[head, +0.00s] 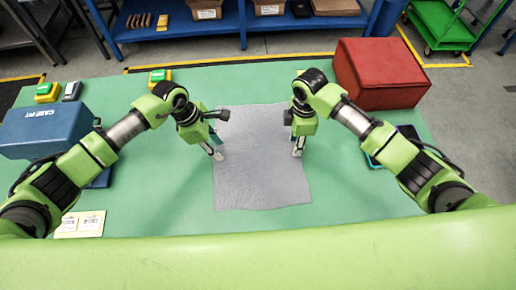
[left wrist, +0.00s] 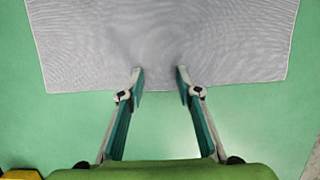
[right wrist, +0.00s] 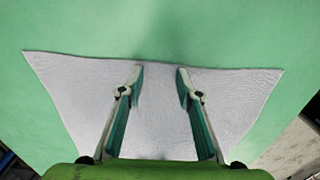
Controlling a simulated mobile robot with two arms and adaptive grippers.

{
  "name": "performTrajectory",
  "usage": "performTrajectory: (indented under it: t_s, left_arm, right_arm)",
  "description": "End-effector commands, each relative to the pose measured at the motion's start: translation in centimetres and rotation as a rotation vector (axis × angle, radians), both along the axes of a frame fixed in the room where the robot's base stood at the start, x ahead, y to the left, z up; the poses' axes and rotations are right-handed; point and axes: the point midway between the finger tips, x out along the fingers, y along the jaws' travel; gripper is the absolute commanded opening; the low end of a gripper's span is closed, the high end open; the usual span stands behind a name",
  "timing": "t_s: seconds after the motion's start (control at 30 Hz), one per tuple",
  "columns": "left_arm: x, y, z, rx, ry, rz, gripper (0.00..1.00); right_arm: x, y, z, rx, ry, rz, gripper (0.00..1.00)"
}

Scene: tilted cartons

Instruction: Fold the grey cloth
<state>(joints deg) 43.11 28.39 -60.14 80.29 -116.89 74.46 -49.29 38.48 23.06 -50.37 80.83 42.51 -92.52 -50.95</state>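The grey cloth (head: 262,180) lies flat and spread out in the middle of the green table. My left gripper (head: 217,155) is at the cloth's left edge with its fingers pointing down. In the left wrist view, my left gripper (left wrist: 160,75) is open, its fingertips over the edge of the cloth (left wrist: 100,50). My right gripper (head: 297,152) is at the cloth's right side. In the right wrist view, my right gripper (right wrist: 160,72) is open, its fingertips over the cloth (right wrist: 240,95) just inside an edge. I cannot tell whether the fingertips touch the cloth.
A red box (head: 382,75) stands at the table's back right. A blue box (head: 45,128) stands at the left. Labelled cards (head: 80,224) lie at the front left. A dark tablet-like item (head: 408,135) lies near my right arm. The green table (head: 170,210) is clear around the cloth's front.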

Motion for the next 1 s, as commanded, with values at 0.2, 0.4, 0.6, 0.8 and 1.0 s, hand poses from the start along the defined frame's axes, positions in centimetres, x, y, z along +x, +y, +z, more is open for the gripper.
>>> performTrajectory:
  t_s: [0.2, 0.4, 0.6, 0.8, 1.0]
  left_arm:
    - [-0.06, 0.04, -0.13, 0.001, 0.001, 0.001, 0.15]
    - [-0.06, -0.02, -0.35, 0.001, 0.001, 0.001, 0.0]
    - [-0.07, 0.0, -0.39, 0.002, 0.002, 0.0, 0.0]
    - [-0.09, 0.0, -0.42, 0.002, 0.002, 0.0, 0.0]
    - [-0.1, 0.01, -0.44, 0.002, 0.002, 0.0, 0.0]
  right_arm:
    - [-0.04, 0.01, -0.22, 0.0, 0.001, 0.0, 0.15]
    - [-0.05, 0.0, -0.46, -0.001, 0.001, 0.0, 0.0]
    - [-0.09, -0.04, -0.54, -0.001, 0.002, 0.0, 0.0]
    - [-0.12, -0.06, -0.58, -0.002, 0.003, 0.0, 0.0]
    - [-0.14, -0.07, -0.61, -0.002, 0.003, 0.0, 0.0]
